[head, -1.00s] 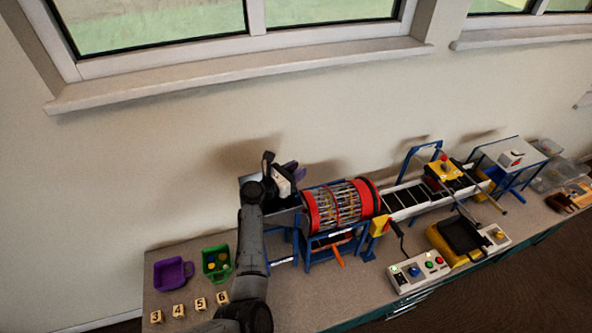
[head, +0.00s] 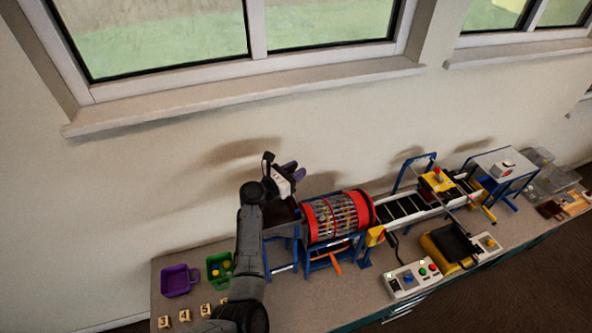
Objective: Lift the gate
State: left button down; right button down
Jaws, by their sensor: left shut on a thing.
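My left gripper (head: 288,179) is above the dark hopper (head: 284,211) at the left end of the machine. It is shut on a small purple piece (head: 295,170), which shows just beyond the white part of the gripper. This piece may be the gate or its handle; I cannot tell for sure. The gripper and arm hide much of the hopper and whatever lies below the fingers. A red-ended wire drum (head: 338,215) lies just right of the hopper. My right gripper is not in view.
A purple tray (head: 180,281) and a green tray (head: 219,268) stand left of my arm, behind numbered blocks (head: 185,315). A conveyor (head: 404,208) runs right from the drum. A control box (head: 413,279) stands in front. The wall and window sill (head: 250,95) are behind.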

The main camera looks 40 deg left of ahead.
pick_arm(q)
jog(key=shift+r, duration=0.35)
jog(key=c, duration=1.2)
grip_release()
jog(key=o, duration=0.3)
jog(key=shift+f, duration=0.15)
jog(key=shift+o, duration=0.2)
jog(key=s+a+b, duration=0.2)
jog(key=s, duration=1.1)
jog(key=shift+s+a, duration=0.25)
jog(key=shift+a, duration=0.1)
